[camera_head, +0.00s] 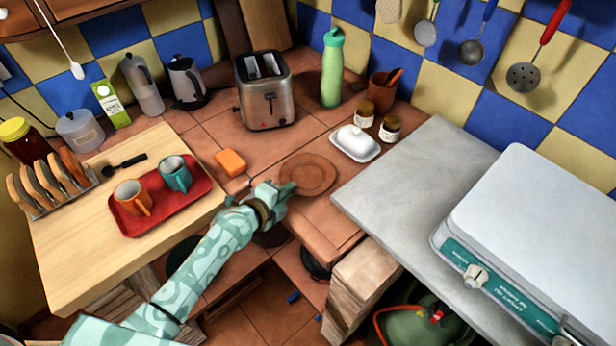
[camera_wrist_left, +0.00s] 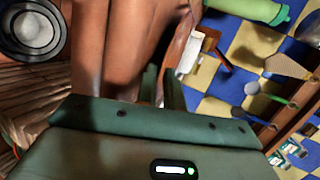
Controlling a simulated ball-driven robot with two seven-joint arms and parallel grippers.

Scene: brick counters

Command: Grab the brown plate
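The brown plate (camera_head: 312,174) is a round, low, wooden-looking disc on the tiled counter, in the middle of the head view. My left gripper (camera_head: 288,189) is at the plate's near left edge. In the left wrist view the two fingers (camera_wrist_left: 161,88) stand close together, with a thin brown rim (camera_wrist_left: 181,48) of the plate running between them. The gripper looks shut on that rim. The plate seems to be at counter level; I cannot tell whether it is lifted. My right gripper is not in view.
Left of the plate are an orange sponge (camera_head: 231,162) and a red tray (camera_head: 134,226) with two mugs on a wooden board. A white butter dish (camera_head: 356,142) and two small jars stand behind right. A grey slab (camera_head: 408,176) and white scale (camera_head: 545,222) fill the right.

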